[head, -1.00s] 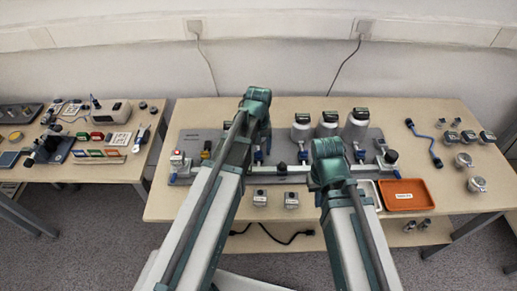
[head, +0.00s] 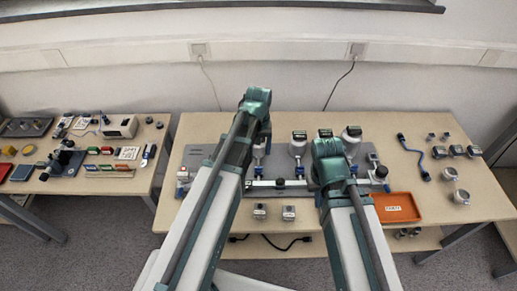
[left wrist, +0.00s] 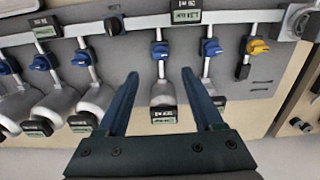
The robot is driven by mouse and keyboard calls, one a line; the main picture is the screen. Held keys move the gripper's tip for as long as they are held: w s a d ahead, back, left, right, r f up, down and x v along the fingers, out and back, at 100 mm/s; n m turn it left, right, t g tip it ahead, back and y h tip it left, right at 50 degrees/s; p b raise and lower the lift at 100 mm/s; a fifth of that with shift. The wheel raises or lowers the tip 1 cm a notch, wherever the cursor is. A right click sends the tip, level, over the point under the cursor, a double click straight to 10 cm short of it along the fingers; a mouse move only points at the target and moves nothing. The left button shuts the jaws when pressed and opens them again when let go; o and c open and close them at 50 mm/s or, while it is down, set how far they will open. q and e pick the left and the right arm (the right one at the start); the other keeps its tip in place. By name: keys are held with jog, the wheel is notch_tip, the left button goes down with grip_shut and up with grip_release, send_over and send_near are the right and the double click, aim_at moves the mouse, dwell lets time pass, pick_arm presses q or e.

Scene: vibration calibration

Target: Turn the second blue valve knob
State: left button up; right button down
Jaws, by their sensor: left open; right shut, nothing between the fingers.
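My left gripper (left wrist: 160,74) is open and empty in the left wrist view. Blue valve knobs sit on pipes along the grey panel (left wrist: 130,56). One blue knob (left wrist: 160,50) is just beyond the fingertips, in line with the gap between them. Another blue knob (left wrist: 210,47) is right of it, past the right finger. More blue knobs (left wrist: 80,58) (left wrist: 40,62) are to the left, and a yellow knob (left wrist: 257,46) is at the right. In the head view a blue knob (head: 258,152) shows beside my left arm.
White-bodied vessels with displays (head: 298,147) stand at the panel's back. Two small gauges (head: 260,211) lie at the front. A second table (head: 100,182) with devices stands left across a gap.

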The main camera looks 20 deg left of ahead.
pick_arm(q)
notch_tip(320, 180, up, 4)
jog(key=p, duration=0.3)
jog(key=shift+r, duration=0.25)
pick_arm(e)
notch_tip(320, 180, up, 4)
jog(key=shift+r, duration=0.25)
